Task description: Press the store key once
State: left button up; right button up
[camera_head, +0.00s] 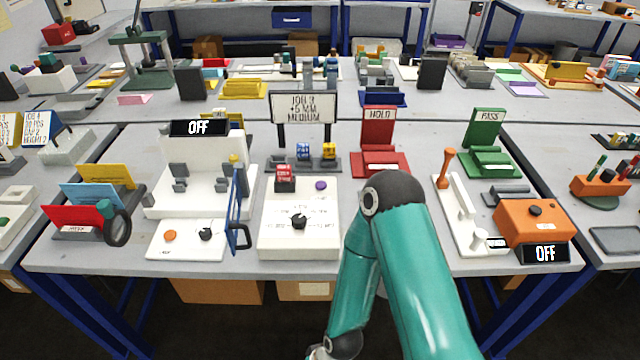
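A white control box (271,243) sits at the middle of the table. It has a black knob (299,221), a purple round button (320,185) and a small red block with lettering (285,174) at its back. Its printed labels are too small to read, so I cannot tell which part is the store key. The white plotter (192,160) stands to its left, with an OFF display, an orange button (169,235) and a black knob (206,233) on its front panel. One teal arm of mine is bent over the table's front edge, right of the box. Neither gripper shows.
A sign (301,107) reading "JOB 3 +5 MM MEDIUM" stands behind the box. A red HOLD stand (380,162) and green PASS stand (488,160) are behind right. An orange device (534,222) showing OFF is at right. A blue frame (237,205) stands left of the box.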

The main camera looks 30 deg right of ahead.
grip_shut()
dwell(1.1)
